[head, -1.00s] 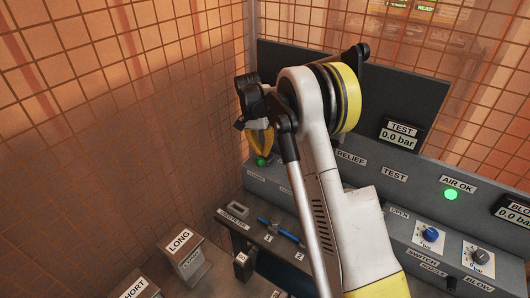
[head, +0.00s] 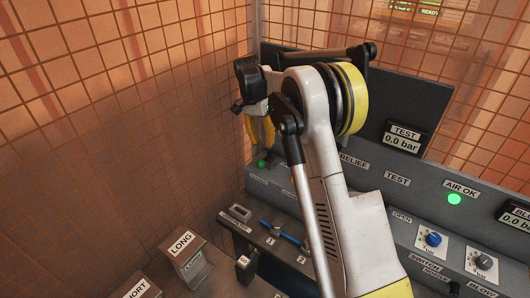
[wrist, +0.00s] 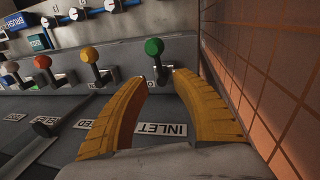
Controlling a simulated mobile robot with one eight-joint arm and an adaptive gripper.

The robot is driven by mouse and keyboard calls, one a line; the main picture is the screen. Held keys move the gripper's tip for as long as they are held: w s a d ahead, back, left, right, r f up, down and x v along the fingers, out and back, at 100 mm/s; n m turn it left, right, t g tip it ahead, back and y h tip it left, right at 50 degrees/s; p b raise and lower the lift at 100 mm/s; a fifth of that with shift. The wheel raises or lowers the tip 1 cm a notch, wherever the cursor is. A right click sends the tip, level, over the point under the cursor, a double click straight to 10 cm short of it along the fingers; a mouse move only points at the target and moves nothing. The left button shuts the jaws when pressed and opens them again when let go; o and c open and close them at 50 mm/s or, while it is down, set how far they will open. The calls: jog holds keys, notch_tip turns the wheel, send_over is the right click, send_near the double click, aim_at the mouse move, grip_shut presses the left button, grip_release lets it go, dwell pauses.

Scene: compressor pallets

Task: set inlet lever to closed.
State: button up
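The inlet lever has a green ball knob (wrist: 154,47) on a short dark stem, in the wrist view. The INLET label (wrist: 162,129) lies on the grey panel between my fingers. My gripper (wrist: 160,78) is open, with its two yellow fingers pointing toward the lever. The fingertips are apart, one to each side of the stem's lower part, and the knob shows beyond them. I cannot tell whether either finger touches it. In the head view my gripper (head: 261,140) hangs above the green knob (head: 262,163) at the panel's left end.
A mesh wall (wrist: 262,80) rises close on the right in the wrist view. The LONG block (head: 186,253) stands in front in the head view.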

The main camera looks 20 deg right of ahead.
notch_tip(320, 180, up, 6)
jog(key=w, duration=0.1)
jog(key=shift+a, duration=0.4)
jog(key=shift+r, duration=0.1)
